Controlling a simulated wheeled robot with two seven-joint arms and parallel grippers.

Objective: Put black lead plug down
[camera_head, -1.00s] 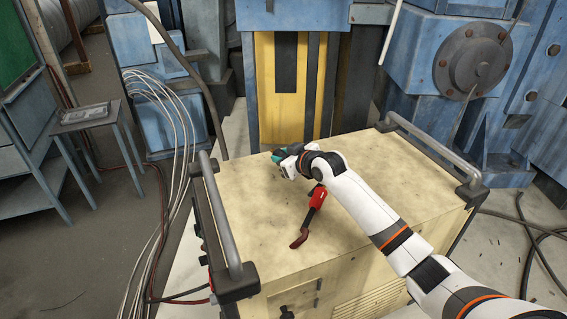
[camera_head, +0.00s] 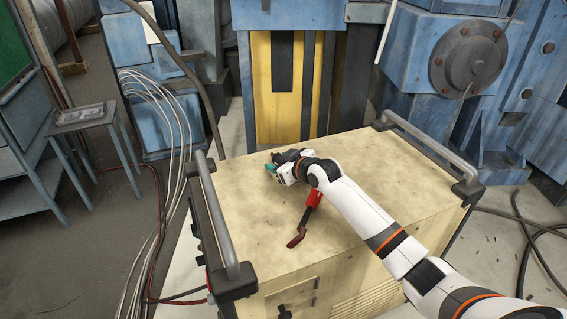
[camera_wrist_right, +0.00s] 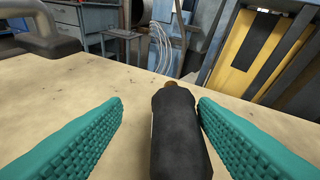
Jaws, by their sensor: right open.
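The black lead plug (camera_wrist_right: 180,135) shows in the right wrist view as a dark cylinder with a brownish tip. It lies between the two teal fingers of my right gripper (camera_head: 271,162), nearer the right-hand finger. The fingers are open, with a clear gap on the plug's left side. In the head view the gripper is low over the top of the beige cabinet (camera_head: 380,170), towards its back left. The plug is hard to make out there beside the dark gripper parts. My left gripper is not in view.
Grey rails (camera_head: 224,225) stand along the cabinet's left and right edges. White cables (camera_head: 176,130) hang to the left. The cabinet top's right side is clear.

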